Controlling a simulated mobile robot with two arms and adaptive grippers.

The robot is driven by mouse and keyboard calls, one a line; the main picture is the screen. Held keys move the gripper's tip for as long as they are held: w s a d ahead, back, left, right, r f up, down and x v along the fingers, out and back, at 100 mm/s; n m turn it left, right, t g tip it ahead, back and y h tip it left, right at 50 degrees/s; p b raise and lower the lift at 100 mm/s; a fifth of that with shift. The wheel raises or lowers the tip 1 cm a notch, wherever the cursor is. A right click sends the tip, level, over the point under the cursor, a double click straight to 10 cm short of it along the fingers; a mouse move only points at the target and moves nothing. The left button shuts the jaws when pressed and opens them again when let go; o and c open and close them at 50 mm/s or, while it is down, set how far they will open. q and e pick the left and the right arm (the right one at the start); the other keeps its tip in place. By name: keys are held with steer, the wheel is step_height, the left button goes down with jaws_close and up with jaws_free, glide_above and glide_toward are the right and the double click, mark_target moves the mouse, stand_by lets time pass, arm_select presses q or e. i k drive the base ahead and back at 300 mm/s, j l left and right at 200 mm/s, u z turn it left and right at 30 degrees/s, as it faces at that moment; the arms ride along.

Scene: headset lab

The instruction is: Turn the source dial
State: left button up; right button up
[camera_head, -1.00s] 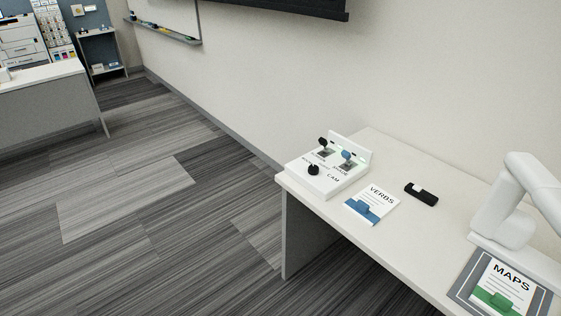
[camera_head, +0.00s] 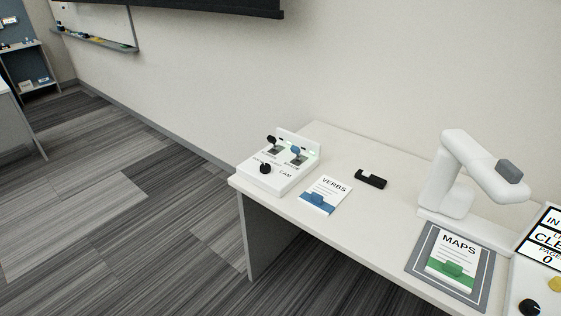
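A white control box (camera_head: 277,172) marked CAM sits at the left end of the white table. It carries a black round knob (camera_head: 265,168) at its front, a black lever (camera_head: 271,140) and a blue lever (camera_head: 296,150). Another white panel (camera_head: 520,293) is cut off at the lower right edge. It shows a black round dial (camera_head: 529,307), a yellow button (camera_head: 555,284) and a screen (camera_head: 545,240) with partly cut text. I cannot read which dial is labelled source. Neither of my grippers is in view.
The white table (camera_head: 350,240) runs along the wall. A VERBS card (camera_head: 325,188), a black device (camera_head: 371,179), a MAPS card (camera_head: 454,254) on a grey mat (camera_head: 418,256) and a white document camera (camera_head: 450,183) stand on it. Carpet floor (camera_head: 120,215) on the left is clear.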

mark_target(265, 167)
steer(key=i+j+z, duration=0.1)
steer(key=i+j, duration=0.65)
steer(key=j, duration=0.1)
